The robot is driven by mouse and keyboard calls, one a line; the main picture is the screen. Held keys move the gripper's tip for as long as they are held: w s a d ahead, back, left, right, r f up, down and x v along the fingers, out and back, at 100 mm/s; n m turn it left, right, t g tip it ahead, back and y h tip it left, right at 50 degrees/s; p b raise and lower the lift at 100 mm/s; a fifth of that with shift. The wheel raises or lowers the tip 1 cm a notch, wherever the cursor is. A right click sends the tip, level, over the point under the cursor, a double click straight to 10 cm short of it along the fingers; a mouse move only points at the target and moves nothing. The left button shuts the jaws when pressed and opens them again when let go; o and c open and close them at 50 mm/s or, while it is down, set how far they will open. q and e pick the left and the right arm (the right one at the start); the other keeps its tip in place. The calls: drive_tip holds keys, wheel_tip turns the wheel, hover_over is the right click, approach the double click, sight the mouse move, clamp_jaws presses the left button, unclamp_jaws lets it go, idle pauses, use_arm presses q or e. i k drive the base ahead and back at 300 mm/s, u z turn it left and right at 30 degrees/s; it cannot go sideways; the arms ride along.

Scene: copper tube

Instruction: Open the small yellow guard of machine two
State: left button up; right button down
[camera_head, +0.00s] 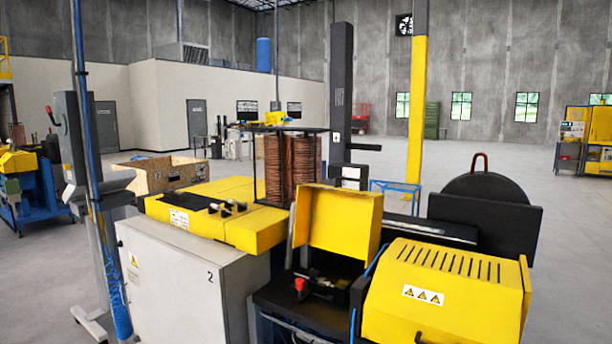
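Machine two stands in front of me, with a "2" on its light grey cabinet (175,285). The small yellow guard (340,222) stands upright, tilted up at the middle of the machine. Below it the dark opening shows, with a red knob (299,284) on the black front part. To its right a larger yellow cover (445,295) with slots and a warning label is down; a black handle shows at its lower edge. Neither of my grippers is in view.
Copper coils (290,168) stand in a frame behind the yellow top plate (225,205). A grey post with a blue hose (110,260) stands at the left. A black plate (485,220) rises at the right. A yellow and grey column (416,110) stands behind. Open floor lies farther back.

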sight(347, 222)
drive_tip(key=z, duration=0.35)
drive_tip(key=i, duration=0.1)
drive_tip(key=u, duration=0.75)
drive_tip(key=k, duration=0.55)
drive_tip(key=u, duration=0.55)
drive_tip(key=i, duration=1.55)
drive_tip(key=z, duration=0.55)
